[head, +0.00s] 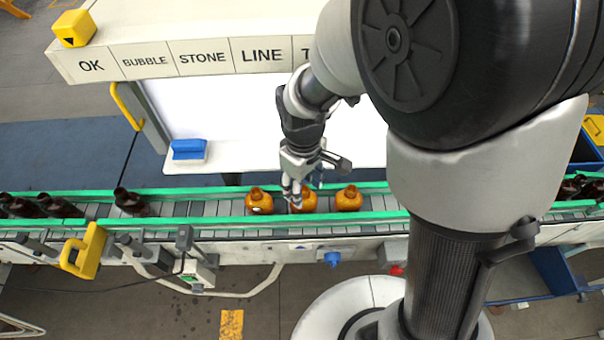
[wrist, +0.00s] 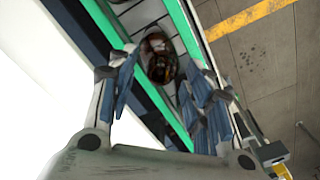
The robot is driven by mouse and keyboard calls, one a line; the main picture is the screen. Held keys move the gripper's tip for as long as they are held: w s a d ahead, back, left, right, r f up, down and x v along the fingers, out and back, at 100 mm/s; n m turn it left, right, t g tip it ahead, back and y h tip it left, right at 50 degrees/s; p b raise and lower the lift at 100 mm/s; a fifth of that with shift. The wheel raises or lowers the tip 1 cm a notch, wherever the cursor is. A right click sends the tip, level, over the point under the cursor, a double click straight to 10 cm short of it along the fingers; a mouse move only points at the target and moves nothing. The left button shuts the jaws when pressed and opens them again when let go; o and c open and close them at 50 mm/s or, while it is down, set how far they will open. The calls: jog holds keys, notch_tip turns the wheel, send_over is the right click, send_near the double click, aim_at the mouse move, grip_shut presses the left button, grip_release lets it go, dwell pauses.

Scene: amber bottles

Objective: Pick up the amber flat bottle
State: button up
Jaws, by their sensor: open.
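Three amber bottles stand in a row on the conveyor in the head view: a left one (head: 259,203), a middle one (head: 304,204) and a right one (head: 349,200). They look much alike, and I cannot tell which is the flat one. My gripper (head: 296,192) points down over the middle bottle and hides part of it. In the wrist view, my gripper (wrist: 163,85) has its fingers spread apart, with one dark amber bottle (wrist: 159,60) seen from above in the gap, beyond the fingertips. No grip on it shows.
The conveyor (head: 200,209) has green side rails. Dark bottles stand on it at the left (head: 130,202) and far right (head: 571,188). A white board with labels and a blue block (head: 188,147) are behind it. A yellow handle (head: 84,251) is at the front left.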

jog(key=shift+f, duration=0.8)
jog(key=shift+c, duration=0.3)
grip_shut()
